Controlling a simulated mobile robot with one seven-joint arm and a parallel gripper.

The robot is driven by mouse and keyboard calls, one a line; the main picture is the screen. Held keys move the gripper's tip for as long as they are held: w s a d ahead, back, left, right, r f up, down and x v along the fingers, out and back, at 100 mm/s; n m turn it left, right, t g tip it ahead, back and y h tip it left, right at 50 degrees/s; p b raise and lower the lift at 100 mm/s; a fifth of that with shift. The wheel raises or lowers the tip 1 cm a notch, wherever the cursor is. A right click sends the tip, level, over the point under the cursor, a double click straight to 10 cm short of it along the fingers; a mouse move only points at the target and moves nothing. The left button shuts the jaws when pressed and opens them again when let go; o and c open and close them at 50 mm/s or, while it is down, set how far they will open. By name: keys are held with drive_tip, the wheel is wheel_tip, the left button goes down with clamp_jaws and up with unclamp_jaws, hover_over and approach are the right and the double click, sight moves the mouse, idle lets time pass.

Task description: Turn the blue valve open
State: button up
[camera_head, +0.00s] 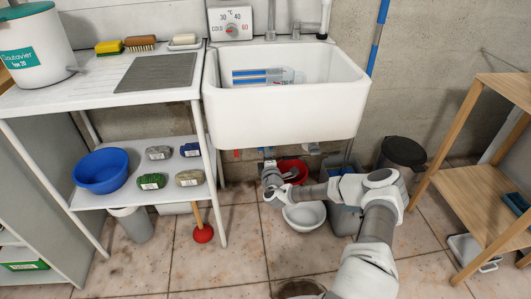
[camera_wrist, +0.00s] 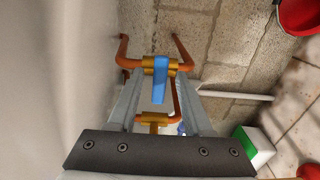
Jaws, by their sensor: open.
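The blue valve handle (camera_wrist: 160,79) shows in the wrist view as a flat blue lever on a brass fitting joined to copper pipes. It points down the picture, along my fingers. My gripper (camera_head: 268,163) is under the sink in the head view. In the wrist view its two grey fingers are apart, one on each side of the blue lever, with a gap showing on both sides. I cannot tell how deep the lever lies between the fingers. In the head view the sink and my gripper hide most of the valve.
The white sink (camera_head: 285,115) hangs above my gripper. A second brass fitting (camera_wrist: 152,120) sits lower in the wrist view. A red bucket (camera_head: 292,170), a pale bowl (camera_head: 305,216) and a dark-lidded bin (camera_head: 402,152) stand near my arm. A wooden shelf (camera_head: 470,182) stands at right.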

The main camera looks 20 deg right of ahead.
drive_tip(key=shift+w+r, duration=0.1)
drive_tip(key=shift+w, duration=0.25)
clamp_jaws()
